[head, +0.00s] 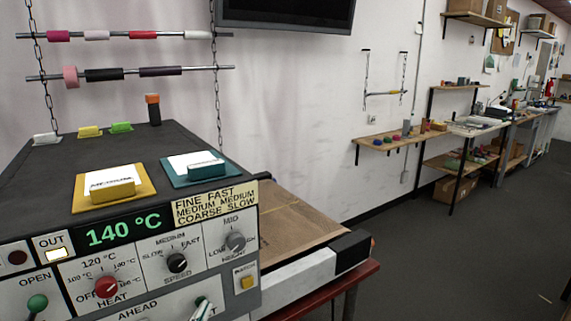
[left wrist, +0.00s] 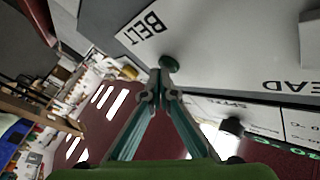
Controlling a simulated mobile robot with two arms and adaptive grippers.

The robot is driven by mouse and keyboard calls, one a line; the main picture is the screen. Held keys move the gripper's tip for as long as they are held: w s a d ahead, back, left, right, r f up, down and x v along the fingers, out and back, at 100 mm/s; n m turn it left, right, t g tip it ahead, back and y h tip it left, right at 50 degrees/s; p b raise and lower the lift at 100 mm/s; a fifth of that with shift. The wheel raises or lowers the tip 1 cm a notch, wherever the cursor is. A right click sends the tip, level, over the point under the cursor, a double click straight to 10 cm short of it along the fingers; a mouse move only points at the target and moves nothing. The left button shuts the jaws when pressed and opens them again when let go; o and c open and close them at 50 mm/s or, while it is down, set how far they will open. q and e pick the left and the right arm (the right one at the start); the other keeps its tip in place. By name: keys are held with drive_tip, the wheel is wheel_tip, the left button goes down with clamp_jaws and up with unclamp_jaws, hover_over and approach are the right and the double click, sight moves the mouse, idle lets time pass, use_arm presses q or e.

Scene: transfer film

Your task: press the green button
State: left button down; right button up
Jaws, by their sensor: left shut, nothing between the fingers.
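The green button (left wrist: 169,64) is a small round dark green knob on the pale panel near the word BELT in the left wrist view. My left gripper (left wrist: 160,94) is shut and empty, its fingertips just short of the button in that picture; I cannot tell whether they touch it. In the head view my left gripper (head: 203,309) shows at the bottom edge, in front of the machine's lower panel, right of the word AHEAD. The button cannot be made out clearly there. My right gripper is in neither view.
The machine front has a green-tipped lever (head: 37,303) under OPEN, a red heat knob (head: 107,287), a black speed knob (head: 177,262), a grey height knob (head: 236,242) and a yellow button (head: 247,282). A brown-covered bed (head: 305,222) extends behind. Grey floor is open at right.

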use_arm(q)
drive_tip(key=shift+s+d, duration=0.15)
drive_tip(key=shift+s, duration=0.15)
drive_tip(key=s+d+p, duration=0.2)
drive_tip(key=s+d, duration=0.1)
drive_tip(key=s, duration=0.2)
drive_tip(key=shift+d, duration=0.2)
idle(0.4)
